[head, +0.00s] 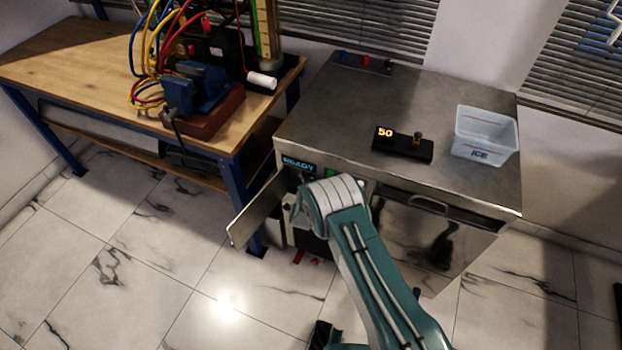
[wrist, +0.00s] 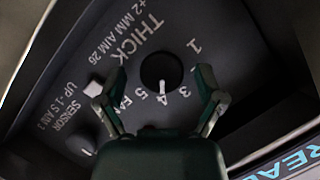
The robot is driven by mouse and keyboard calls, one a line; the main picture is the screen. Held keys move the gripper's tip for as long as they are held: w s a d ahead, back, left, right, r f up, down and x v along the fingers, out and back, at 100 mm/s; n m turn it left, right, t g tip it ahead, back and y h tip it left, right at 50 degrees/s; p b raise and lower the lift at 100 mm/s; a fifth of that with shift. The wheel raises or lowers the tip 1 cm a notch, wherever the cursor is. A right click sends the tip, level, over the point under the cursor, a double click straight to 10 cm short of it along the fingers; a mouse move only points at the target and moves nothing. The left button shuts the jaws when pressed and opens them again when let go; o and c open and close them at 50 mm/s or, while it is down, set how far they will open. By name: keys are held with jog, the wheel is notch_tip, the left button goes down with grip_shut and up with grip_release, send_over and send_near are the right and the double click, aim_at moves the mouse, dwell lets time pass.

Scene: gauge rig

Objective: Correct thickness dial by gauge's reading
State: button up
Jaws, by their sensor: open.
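The round black thickness dial (wrist: 157,68) sits on a dark panel under the word THICK in the wrist view. Its white pointer mark is towards the 4. The digits 1, 3, 4 and 5 show around it; the 2 does not show. My gripper (wrist: 153,83) is open, its two fingers on either side of the dial's front; I cannot tell whether they touch it. In the head view the black gauge (head: 402,145) lies on the steel top with an orange 50 on its display. The dial is hidden there behind my arm.
A smaller knob (wrist: 84,145) labelled SENSOR and a pale square piece (wrist: 94,87) are left of the dial. A READY display (head: 298,164) is on the cabinet front, near an open door (head: 256,209). An ice bin (head: 485,135) stands beside the gauge. A wooden workbench (head: 75,55) is at left.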

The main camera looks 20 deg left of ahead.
jog(key=shift+a, duration=0.1)
jog(key=c, duration=1.1)
jog(key=shift+c, duration=0.2)
jog(key=n+h, duration=0.1)
jog(key=n, duration=0.1)
jog(key=shift+a+n+g+h, duration=0.1)
jog(key=shift+n+g+h, duration=0.2)
jog(key=shift+n+h, duration=0.1)
jog(key=shift+r+n+h, duration=0.1)
jog(key=shift+n+h, duration=0.8)
jog(key=shift+n, duration=0.3)
jog(key=shift+a, duration=0.1)
jog(key=o, duration=1.1)
jog(key=shift+o, duration=0.2)
